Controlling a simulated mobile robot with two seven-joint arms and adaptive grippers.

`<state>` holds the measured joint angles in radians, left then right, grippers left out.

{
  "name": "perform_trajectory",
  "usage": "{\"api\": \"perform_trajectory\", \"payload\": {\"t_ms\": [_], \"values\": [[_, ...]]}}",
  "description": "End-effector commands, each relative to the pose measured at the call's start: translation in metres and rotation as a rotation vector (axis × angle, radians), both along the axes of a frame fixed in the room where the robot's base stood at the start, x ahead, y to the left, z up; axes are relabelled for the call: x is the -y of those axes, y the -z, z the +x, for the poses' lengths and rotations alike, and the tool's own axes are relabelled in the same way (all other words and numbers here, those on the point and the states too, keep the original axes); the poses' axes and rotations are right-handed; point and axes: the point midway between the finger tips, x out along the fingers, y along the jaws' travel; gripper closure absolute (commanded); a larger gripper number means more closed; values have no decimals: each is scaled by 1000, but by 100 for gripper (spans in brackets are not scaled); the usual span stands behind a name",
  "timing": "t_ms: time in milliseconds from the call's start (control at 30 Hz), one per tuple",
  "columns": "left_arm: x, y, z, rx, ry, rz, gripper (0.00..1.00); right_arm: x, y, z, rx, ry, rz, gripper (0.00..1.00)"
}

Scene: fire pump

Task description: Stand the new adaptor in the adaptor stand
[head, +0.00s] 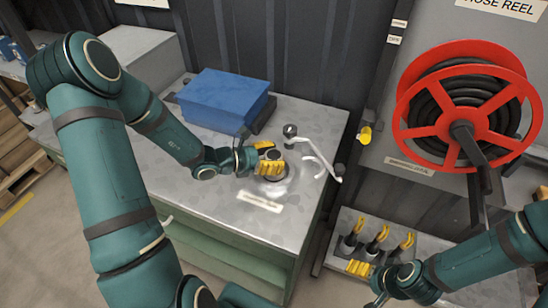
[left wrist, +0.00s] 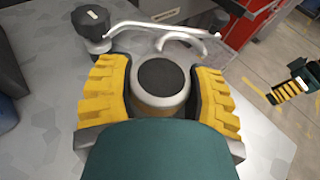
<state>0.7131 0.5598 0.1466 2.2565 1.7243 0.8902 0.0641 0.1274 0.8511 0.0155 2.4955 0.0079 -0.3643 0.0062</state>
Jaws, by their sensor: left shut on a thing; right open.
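My left gripper (head: 268,165) is shut on the new adaptor (left wrist: 162,90), a short upright cylinder with a dark round top, a pale grey rim and a brassy lower part. The yellow fingers of the left gripper (left wrist: 163,100) lie on both sides of it in the left wrist view. In the head view the adaptor (head: 273,155) is over a round, shiny stand (head: 276,188) on the grey bench top. The fingers hide the adaptor's bottom, so I cannot tell whether it touches the stand. My right gripper (head: 359,268) is open at the lower right, away from the bench.
A blue box (head: 224,97) stands behind on the bench (head: 190,190). A silver bent handle with a dark knob (head: 311,146) is close to the right of the left gripper. A red hose reel (head: 470,95) and a shelf with yellow-handled tools (head: 376,240) are to the right.

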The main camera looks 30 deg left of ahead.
Motion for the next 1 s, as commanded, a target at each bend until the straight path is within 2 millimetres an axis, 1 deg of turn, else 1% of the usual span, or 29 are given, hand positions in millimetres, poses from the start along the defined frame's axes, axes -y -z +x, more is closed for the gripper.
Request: {"api": "perform_trajectory", "payload": {"t_ms": [200,333,367,400,433,733,867,1000], "values": [[0,-1,0,4,0,1,88,0,0,0,0,0,0,12],[0,3,1,3,0,0,88,0,3,-1,-2,-2,0,12],[0,4,0,1,-1,1,39,0,3,-1,-2,-2,0,12],[0,3,0,1,-1,1,25,0,3,-1,-2,-2,0,12],[0,3,0,1,-1,1,15,0,3,-1,-2,-2,0,12],[0,2,0,1,-1,1,15,0,2,-1,-2,-2,0,12],[-1,-3,0,1,-1,1,15,0,-3,0,1,0,0,12],[-16,-8,-15,1,-5,4,15,0,-4,1,2,2,0,12]]}}
